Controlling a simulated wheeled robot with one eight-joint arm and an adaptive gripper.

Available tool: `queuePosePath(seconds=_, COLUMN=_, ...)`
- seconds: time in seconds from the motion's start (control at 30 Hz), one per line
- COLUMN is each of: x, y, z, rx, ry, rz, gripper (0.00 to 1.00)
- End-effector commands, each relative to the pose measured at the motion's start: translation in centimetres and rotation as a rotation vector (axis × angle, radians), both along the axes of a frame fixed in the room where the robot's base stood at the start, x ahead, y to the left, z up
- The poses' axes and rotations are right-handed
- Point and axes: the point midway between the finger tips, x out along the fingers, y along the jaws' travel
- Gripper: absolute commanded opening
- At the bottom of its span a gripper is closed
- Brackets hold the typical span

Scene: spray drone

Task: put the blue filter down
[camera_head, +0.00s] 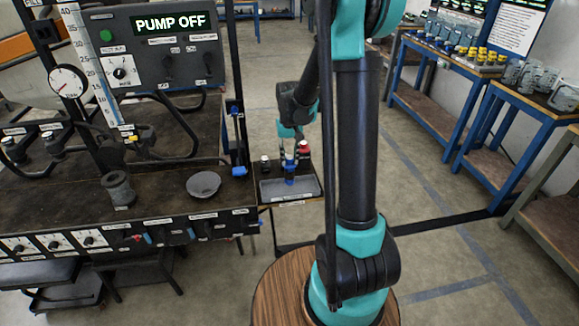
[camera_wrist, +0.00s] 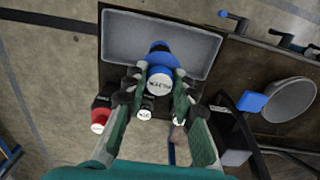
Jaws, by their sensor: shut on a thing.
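The blue filter (camera_wrist: 160,76) has a white label and sits between my gripper's fingers (camera_wrist: 158,92) in the wrist view. In the head view the blue filter (camera_head: 290,171) hangs below my gripper (camera_head: 289,155), which is shut on it. A shallow grey tray (camera_wrist: 122,48) lies below and beyond the filter; it also shows in the head view (camera_head: 306,189). The filter overlaps the tray's near part in the wrist view. I cannot tell whether its bottom touches the tray.
A red-capped item (camera_wrist: 102,112) stands left of the fingers in the wrist view. A black item with a white cap (camera_head: 265,163) stands at the tray's left in the head view. A grey bowl (camera_head: 203,184) sits on the dark bench to the left.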

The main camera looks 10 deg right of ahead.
Motion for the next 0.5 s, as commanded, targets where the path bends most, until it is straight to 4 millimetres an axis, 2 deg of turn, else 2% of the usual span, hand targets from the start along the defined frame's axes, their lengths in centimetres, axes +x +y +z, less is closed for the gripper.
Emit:
queuePosePath(seconds=0.3, x=0.0, y=0.0, z=-3.5, rx=0.000, ry=0.000, rz=0.000, gripper=0.00)
queuePosePath(seconds=0.5, x=0.0, y=0.0, z=-4.0, rx=0.000, ry=0.000, rz=0.000, gripper=0.00)
